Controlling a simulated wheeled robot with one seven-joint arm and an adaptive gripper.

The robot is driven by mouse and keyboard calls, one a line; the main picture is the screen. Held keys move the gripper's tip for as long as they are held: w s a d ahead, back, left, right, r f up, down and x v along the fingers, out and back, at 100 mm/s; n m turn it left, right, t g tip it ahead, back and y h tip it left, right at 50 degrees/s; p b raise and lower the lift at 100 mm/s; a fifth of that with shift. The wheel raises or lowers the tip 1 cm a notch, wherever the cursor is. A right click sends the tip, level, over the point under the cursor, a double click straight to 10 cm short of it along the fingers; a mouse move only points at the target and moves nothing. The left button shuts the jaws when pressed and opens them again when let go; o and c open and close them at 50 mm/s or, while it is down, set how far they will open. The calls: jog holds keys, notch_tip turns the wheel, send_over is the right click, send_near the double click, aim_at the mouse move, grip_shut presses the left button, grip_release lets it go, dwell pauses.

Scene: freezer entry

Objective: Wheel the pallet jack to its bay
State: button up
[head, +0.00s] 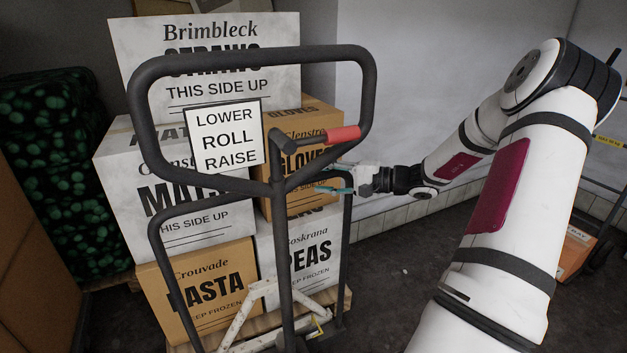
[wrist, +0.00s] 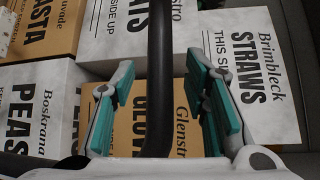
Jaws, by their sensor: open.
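The pallet jack (head: 283,260) stands in front of me in the head view, with a dark looped handle (head: 240,57) and a lever with a red grip (head: 342,134). A sign on the handle (head: 225,138) reads LOWER, ROLL, RAISE. My gripper (head: 335,186) is below the red grip, by the right side of the handle frame. In the wrist view its teal-padded fingers (wrist: 160,85) are open, with a dark bar of the jack (wrist: 160,40) running between them. I cannot tell whether either finger touches the bar. No bay marking is identifiable.
Stacked cartons, with STRAWS (head: 283,88) at the top and PASTA (head: 206,285) lower down, stand behind the handle on a wooden pallet (head: 338,303). A dark green-patterned stack (head: 60,170) is at left. Open floor (head: 385,275) lies right of the pallet; an orange box (head: 576,250) is at far right.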

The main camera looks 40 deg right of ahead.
jog(key=shift+x, duration=1.45)
grip_shut()
jog(key=shift+s, duration=0.15)
